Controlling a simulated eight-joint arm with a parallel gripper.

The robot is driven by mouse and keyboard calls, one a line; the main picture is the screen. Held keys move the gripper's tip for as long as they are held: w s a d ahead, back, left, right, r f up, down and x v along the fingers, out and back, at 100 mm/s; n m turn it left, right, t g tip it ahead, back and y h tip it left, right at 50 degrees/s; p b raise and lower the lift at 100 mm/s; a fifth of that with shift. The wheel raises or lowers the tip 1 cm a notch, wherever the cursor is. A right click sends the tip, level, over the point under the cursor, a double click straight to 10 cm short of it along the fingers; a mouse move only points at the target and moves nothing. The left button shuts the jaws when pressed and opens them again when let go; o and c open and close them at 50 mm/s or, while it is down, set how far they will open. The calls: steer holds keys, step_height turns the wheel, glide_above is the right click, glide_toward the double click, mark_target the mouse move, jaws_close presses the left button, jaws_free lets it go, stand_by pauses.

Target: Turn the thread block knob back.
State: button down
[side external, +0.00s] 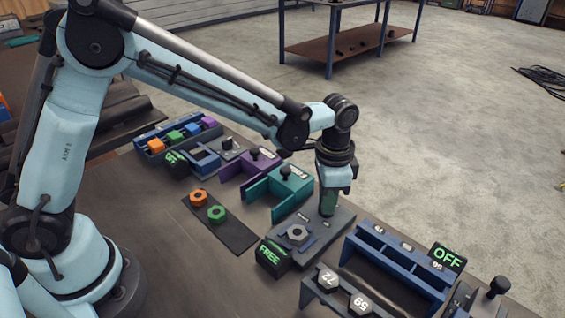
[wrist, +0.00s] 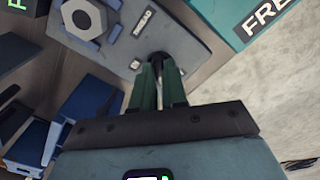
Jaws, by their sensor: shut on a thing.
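The thread block (side external: 336,232) is a grey plate on the bench with a grey hex nut (side external: 297,235) at its near end. The nut also shows at the top left of the wrist view (wrist: 83,18). A black display (side external: 272,257) beside the block reads FREE in green. My gripper (side external: 328,208) points down over the far end of the plate. In the wrist view its green fingers (wrist: 158,72) are closed around the dark knob (wrist: 157,58) on the plate. The fingers hide most of the knob, so its turn angle cannot be told.
A teal fixture (side external: 290,185) with a black knob stands just left of the block. A blue rack (side external: 400,262) with an OFF display (side external: 447,257) stands to the right. An orange nut (side external: 197,196) and a green nut (side external: 216,214) lie on a dark mat (side external: 234,236).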

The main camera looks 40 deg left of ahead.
stand_by(0.3)
steer(key=c, duration=1.2)
jaws_free()
steer(key=shift+o, duration=0.2)
steer(key=shift+r, duration=0.1)
step_height(320, 180, up, 12)
